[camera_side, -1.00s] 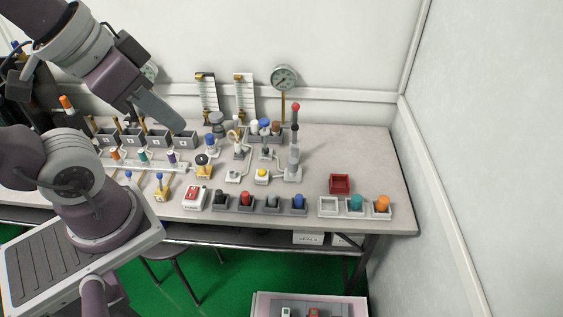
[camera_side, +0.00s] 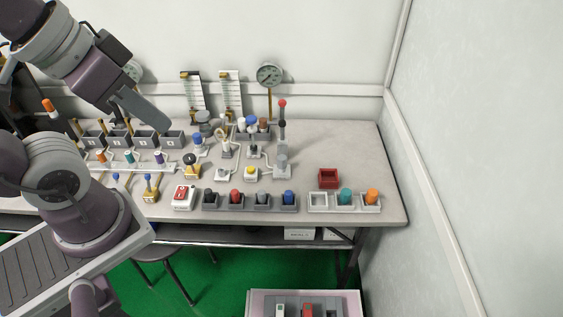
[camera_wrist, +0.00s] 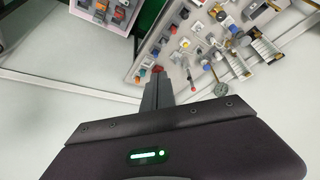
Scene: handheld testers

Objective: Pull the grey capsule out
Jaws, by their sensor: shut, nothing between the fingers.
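What looks like the grey capsule (camera_side: 262,198) stands in a small grey holder in the front row on the table in the side view. It is between a red capsule (camera_side: 235,196) and a blue capsule (camera_side: 288,197); a darker, near-black one (camera_side: 210,196) stands at the row's left end. My gripper (camera_side: 165,122) is shut and empty, up in the air above the back left of the table, well away from the capsules. Its shut fingers also show in the wrist view (camera_wrist: 157,88). The grey capsule is too small to pick out in the wrist view.
Right of the row are a tray (camera_side: 318,202) with teal and orange capsules and a red box (camera_side: 328,178). Behind stand a red-tipped lever (camera_side: 282,125), a yellow button (camera_side: 251,173) and a gauge (camera_side: 269,76). A red switch box (camera_side: 184,196) is left of the row.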

